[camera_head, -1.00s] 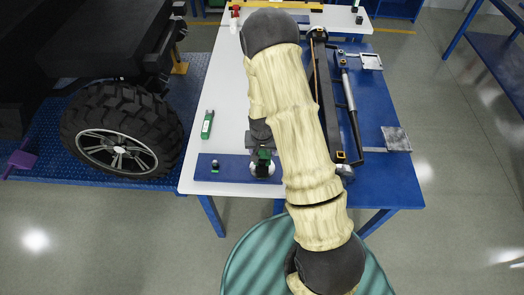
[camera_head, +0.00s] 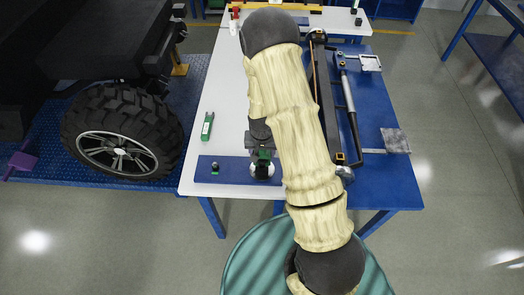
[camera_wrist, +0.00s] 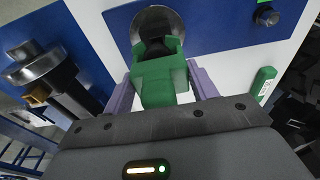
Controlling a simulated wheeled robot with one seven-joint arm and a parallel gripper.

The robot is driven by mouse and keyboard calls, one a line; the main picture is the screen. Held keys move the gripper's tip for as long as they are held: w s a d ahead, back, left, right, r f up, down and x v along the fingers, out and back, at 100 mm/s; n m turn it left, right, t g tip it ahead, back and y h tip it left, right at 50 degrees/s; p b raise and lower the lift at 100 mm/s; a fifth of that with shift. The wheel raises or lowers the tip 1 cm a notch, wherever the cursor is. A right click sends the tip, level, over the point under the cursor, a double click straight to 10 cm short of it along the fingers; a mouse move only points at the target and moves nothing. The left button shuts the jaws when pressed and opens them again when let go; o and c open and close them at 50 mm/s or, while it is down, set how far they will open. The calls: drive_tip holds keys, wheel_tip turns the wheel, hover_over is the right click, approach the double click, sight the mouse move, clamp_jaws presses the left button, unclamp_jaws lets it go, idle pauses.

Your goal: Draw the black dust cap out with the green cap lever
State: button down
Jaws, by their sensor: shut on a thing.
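The green cap lever (camera_wrist: 160,82) is clamped between the purple fingers of my gripper (camera_wrist: 165,85) in the wrist view. It also shows in the head view (camera_head: 263,156), below my wrist. The black dust cap (camera_wrist: 155,45) is at the far end of the lever, between its green prongs, in front of a round silver disc (camera_wrist: 172,17) on a blue plate. The disc shows in the head view too (camera_head: 262,171). I cannot tell whether the cap is still seated or clear of the disc.
A green-and-white item (camera_head: 207,126) lies on the white tabletop. A small black knob (camera_head: 215,167) stands on the blue plate (camera_head: 233,172) to the left. The roller frame (camera_head: 327,95) is right of my arm. A large tyre (camera_head: 121,130) is at left.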

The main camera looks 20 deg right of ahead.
drive_tip(key=shift+r+p, duration=0.9)
drive_tip(key=shift+r, duration=0.55)
idle(0.4)
drive_tip(key=shift+s+r, duration=0.1)
drive_tip(key=shift+r, duration=0.2)
drive_tip(key=shift+r+p, duration=0.1)
drive_tip(key=shift+p, duration=0.2)
drive_tip(key=shift+r, duration=0.35)
